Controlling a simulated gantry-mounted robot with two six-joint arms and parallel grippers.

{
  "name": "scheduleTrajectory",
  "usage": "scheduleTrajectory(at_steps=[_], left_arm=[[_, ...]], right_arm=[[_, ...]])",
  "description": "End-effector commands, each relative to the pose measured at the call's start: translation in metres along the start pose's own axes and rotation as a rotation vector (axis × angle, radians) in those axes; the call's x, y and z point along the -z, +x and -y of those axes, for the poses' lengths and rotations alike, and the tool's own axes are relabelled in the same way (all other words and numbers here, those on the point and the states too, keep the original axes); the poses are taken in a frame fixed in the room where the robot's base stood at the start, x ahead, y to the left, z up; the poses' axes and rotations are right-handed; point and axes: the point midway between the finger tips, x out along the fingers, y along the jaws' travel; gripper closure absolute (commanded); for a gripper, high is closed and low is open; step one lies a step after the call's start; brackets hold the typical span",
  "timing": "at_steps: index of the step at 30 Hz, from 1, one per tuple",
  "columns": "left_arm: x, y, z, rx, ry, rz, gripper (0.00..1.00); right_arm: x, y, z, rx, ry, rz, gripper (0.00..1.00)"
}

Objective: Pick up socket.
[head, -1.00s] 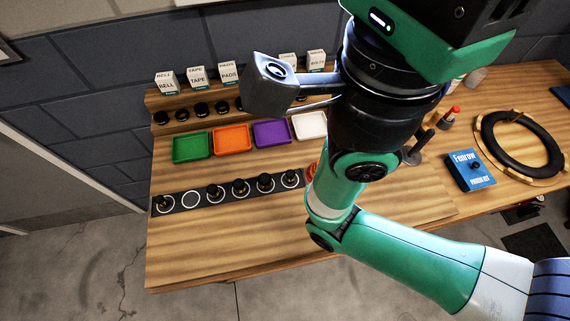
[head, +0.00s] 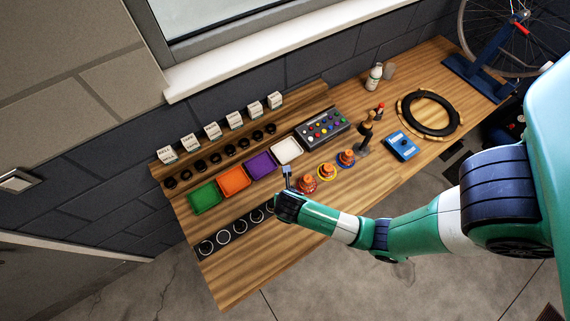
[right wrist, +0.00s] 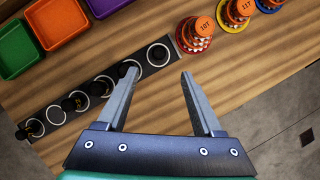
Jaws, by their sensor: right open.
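The sockets are small black pieces standing on a dark strip (head: 231,237) along the bench's front. In the right wrist view, the rightmost socket (right wrist: 158,54) stands in a white ring, just beyond and between my fingertips. Another socket (right wrist: 125,68) is close to the left fingertip. Further left are more sockets, and one ring (right wrist: 55,115) is empty. My right gripper (right wrist: 160,73) is open with nothing between its fingers. In the head view it (head: 287,171) is above the strip's right end, and my wrist hides part of the strip. My left gripper is not in view.
Green, orange, purple and white trays (head: 205,197) lie behind the strip. Orange stacked pieces (head: 305,184) stand right of it. A button panel (head: 322,127), blue box (head: 401,145) and black ring (head: 430,112) are farther right. Bare wood lies in front of the strip.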

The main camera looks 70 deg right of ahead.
Motion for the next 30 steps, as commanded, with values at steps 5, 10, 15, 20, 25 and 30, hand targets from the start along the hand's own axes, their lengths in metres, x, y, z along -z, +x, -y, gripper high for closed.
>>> scheduleTrajectory(at_steps=[5, 10, 15, 20, 25, 30], left_arm=[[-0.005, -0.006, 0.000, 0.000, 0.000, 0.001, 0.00], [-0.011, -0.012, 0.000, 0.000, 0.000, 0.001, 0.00], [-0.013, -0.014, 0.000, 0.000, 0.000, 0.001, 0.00], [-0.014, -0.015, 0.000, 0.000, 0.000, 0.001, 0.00], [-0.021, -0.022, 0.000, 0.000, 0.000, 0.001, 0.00], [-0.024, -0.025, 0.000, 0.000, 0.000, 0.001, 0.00]], right_arm=[[0.001, 0.017, 0.000, 0.001, 0.001, 0.001, 0.32], [0.001, 0.051, -0.001, 0.000, 0.002, 0.001, 0.32], [0.000, 0.066, -0.002, -0.004, 0.001, 0.003, 0.32], [0.000, 0.072, -0.002, -0.003, 0.001, 0.003, 0.32], [0.000, 0.102, -0.001, -0.002, 0.001, 0.002, 0.32], [0.000, 0.118, -0.001, -0.004, 0.000, 0.003, 0.32]])
